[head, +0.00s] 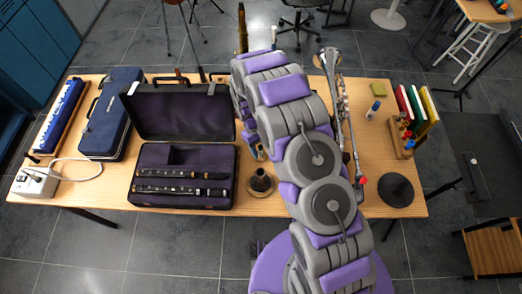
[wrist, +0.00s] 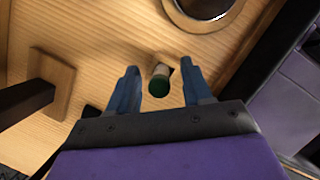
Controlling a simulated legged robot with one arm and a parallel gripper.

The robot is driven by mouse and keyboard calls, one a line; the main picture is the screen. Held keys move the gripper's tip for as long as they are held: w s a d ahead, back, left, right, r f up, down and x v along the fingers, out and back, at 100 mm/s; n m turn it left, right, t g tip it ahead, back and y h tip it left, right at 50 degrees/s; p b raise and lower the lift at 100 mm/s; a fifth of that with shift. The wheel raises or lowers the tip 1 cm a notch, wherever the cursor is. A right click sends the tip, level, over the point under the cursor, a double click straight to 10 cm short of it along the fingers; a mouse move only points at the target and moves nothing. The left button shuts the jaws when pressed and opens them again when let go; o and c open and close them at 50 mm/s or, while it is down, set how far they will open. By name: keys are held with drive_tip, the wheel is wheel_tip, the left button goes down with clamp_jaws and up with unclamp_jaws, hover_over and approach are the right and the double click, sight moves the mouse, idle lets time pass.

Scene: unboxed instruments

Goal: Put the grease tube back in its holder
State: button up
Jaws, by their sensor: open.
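A small cylinder with a dark green end (wrist: 159,80), which looks like the grease tube, is on the wooden table between my fingers in the wrist view. My gripper (wrist: 159,67) is open, with one blue finger on each side of it and a gap on both sides. I cannot tell whether the fingers are down at its height. In the head view my arm hides most of this spot. A wooden block with several coloured tops (head: 403,143) stands at the table's right end; I cannot tell whether it is the tube's holder.
A dark cone on a round base (head: 261,184) stands close by; its rim (wrist: 205,8) shows in the wrist view. A wooden base with a dark rod (wrist: 52,80) is left there. The open clarinet case (head: 184,205) lies left, a silver horn (head: 341,95) right of my arm.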

drive_tip(key=p+v, duration=0.1)
drive_tip(key=v, duration=1.4)
drive_tip(key=shift+r, duration=0.35)
drive_tip(key=shift+w, duration=0.1)
